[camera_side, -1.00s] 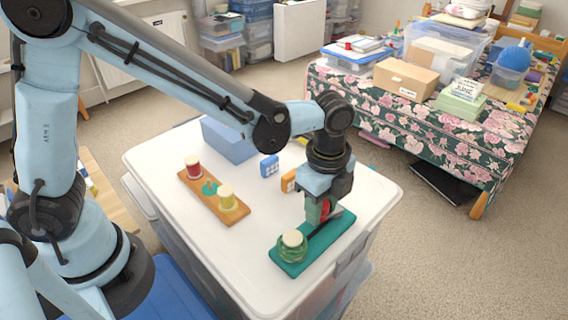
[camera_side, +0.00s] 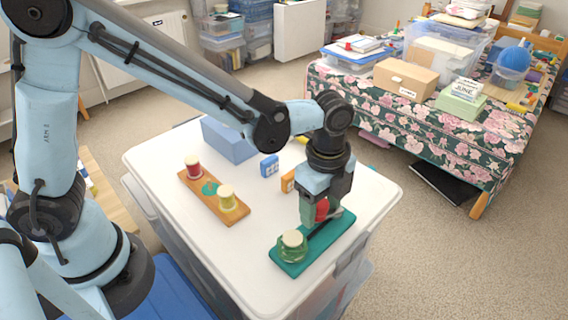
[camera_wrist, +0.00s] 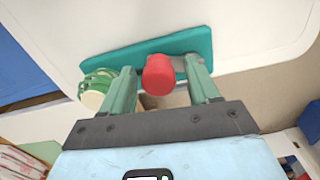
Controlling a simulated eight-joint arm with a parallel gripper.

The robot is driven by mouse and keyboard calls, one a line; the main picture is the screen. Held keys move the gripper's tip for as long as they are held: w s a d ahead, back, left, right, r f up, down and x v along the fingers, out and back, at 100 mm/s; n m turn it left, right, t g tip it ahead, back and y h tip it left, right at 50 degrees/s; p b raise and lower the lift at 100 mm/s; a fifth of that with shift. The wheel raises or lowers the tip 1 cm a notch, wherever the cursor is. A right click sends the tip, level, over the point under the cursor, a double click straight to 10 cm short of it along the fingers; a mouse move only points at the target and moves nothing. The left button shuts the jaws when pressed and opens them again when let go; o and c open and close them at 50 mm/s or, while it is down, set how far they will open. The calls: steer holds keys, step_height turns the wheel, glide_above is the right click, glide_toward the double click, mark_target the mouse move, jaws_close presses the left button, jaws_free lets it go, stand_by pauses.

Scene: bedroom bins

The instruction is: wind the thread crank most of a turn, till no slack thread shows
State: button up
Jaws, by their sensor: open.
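A teal board (camera_side: 333,234) lies on the white lid near its front right edge, with a spool of green thread (camera_side: 291,249) with a cream top at one end. Loose green loops show around this spool in the wrist view (camera_wrist: 97,88). A red knob (camera_side: 322,209) stands toward the board's other end; it also shows in the wrist view (camera_wrist: 158,75). My gripper (camera_wrist: 163,70) points down over the knob. Its green fingers are open, one on each side of the knob, with a gap visible at least on the right. The crank arm under the knob is mostly hidden.
A wooden board (camera_side: 212,197) with a red spool (camera_side: 193,167) and a yellow spool (camera_side: 227,198) lies to the left. A blue box (camera_side: 229,140), a small blue block (camera_side: 269,166) and an orange block (camera_side: 288,181) stand behind. The lid between the boards is clear.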

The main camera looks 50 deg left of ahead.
mark_target(321, 202)
step_height(321, 202, up, 12)
stand_by(0.7)
stand_by(0.4)
steer(key=f+n, duration=0.4)
steer(key=n, duration=0.6)
steer(key=f+n, duration=0.3)
steer(key=n, duration=0.7)
steer(key=f+n, duration=0.4)
steer(key=n, duration=0.6)
steer(key=shift+a+f, duration=0.3)
steer(key=shift+c, duration=0.4)
steer(key=c, duration=1)
